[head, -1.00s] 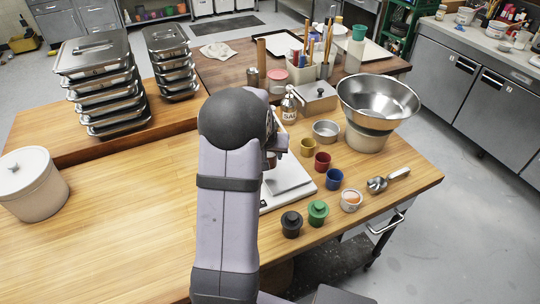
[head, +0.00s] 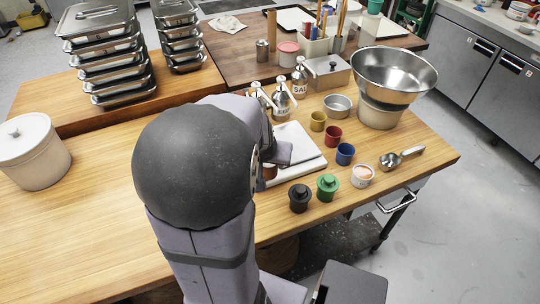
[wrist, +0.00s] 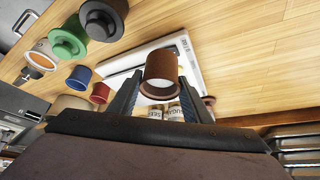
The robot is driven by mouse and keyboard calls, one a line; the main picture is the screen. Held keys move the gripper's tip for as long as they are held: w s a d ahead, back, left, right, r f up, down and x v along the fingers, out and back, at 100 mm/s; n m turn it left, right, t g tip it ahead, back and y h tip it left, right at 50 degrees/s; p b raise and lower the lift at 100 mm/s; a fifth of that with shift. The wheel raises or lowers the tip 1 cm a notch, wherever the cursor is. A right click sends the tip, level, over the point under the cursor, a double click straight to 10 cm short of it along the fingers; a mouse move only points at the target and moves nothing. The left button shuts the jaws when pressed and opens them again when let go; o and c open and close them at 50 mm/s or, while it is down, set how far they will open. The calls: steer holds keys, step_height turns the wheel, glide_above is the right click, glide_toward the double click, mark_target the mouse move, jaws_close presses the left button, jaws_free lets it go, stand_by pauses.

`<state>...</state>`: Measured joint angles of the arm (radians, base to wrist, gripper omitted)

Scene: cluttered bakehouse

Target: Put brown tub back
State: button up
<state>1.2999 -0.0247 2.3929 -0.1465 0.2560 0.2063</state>
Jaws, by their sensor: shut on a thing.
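The brown tub (wrist: 160,66) is between the two fingers of my gripper (wrist: 158,82) in the wrist view, with its round rim facing the camera. My gripper is shut on it. In the head view my arm hides most of the gripper; a bit of the brown tub (head: 269,172) shows below it, at the left side of the flat white scale-like device (head: 312,166). I cannot tell how high the tub is held. A small brown round thing (wrist: 209,101) shows right of the fingers in the wrist view.
Lidded black (head: 299,198) and green (head: 327,187) tubs stand near the front edge, with blue (head: 345,153), red (head: 333,136) and yellow (head: 318,121) cups behind. Labelled pump bottles (head: 300,80) stand at the back.

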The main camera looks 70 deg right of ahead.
steer(key=shift+a, duration=0.2)
